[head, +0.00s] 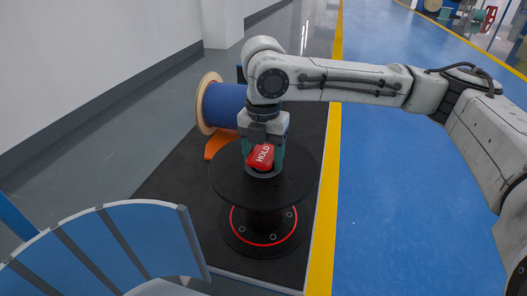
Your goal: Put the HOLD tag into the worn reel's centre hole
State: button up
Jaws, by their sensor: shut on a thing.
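The red HOLD tag (261,157) shows in the head view with its white lettering facing me and tilted. My gripper (263,160) points down and is shut on the tag. The tag is over the middle of the black reel's upper flange (228,186), at the centre ring. The tag and the fingers cover most of the centre hole, so I cannot tell whether the tag's lower end is inside it. The reel stands upright, with a bare dark core and a red ring on its lower flange (238,240).
A reel of blue cable (224,106) with a wooden flange lies behind on an orange support (219,143). Both reels are on a dark mat (166,208). A yellow line (327,200) borders the mat, with open blue floor (400,200) to the right.

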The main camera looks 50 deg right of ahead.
aim_at(265, 154)
jog(key=shift+r+p, duration=0.25)
jog(key=shift+p, duration=0.2)
dwell(0.6)
jog(key=shift+s+f, duration=0.1)
jog(key=shift+f, duration=0.6)
dwell(0.4)
jog(key=shift+f+b, duration=0.3)
jog(key=shift+b, duration=0.1)
jog(key=o, duration=0.8)
jog(key=shift+c, duration=0.2)
notch_tip(265, 154, up, 2)
jog(key=shift+d+r+p, duration=0.1)
jog(key=shift+p, duration=1.15)
notch_tip(265, 154, up, 9)
jog(key=p, duration=0.9)
jog(key=shift+r, duration=0.15)
